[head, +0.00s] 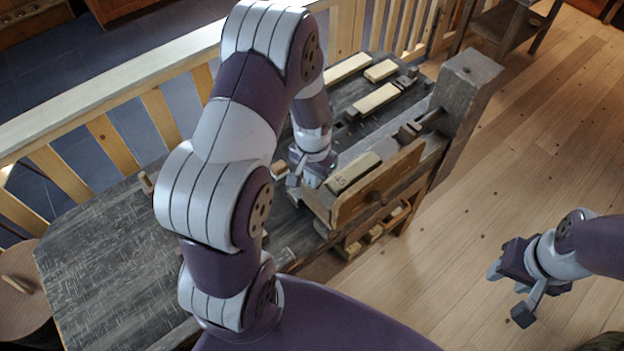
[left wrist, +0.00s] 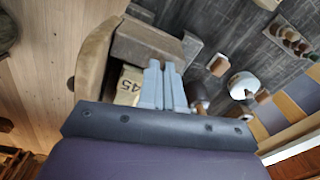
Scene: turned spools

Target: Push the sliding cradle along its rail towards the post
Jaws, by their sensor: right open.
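The brown wooden cradle (head: 385,182) has an upright board with a round knob. A pale block marked 45 (head: 354,172) sits behind that board. In the left wrist view the cradle's board (left wrist: 93,55) and the 45 block (left wrist: 130,84) show left of the fingers. The thick grey-brown post (head: 466,82) stands at the bench's right end, apart from the cradle. My left gripper (head: 310,178) is at the cradle's left end; its fingers (left wrist: 163,85) are together with nothing seen between them. Contact with the cradle is unclear. My right gripper (head: 507,294) is open and empty above the floor.
The dark bench top (head: 100,245) has free room at left. Several pale wood blocks (head: 376,101) lie behind the cradle. A wooden railing (head: 120,145) runs behind the bench. In the left wrist view a white round object (left wrist: 243,85) stands right of the fingers.

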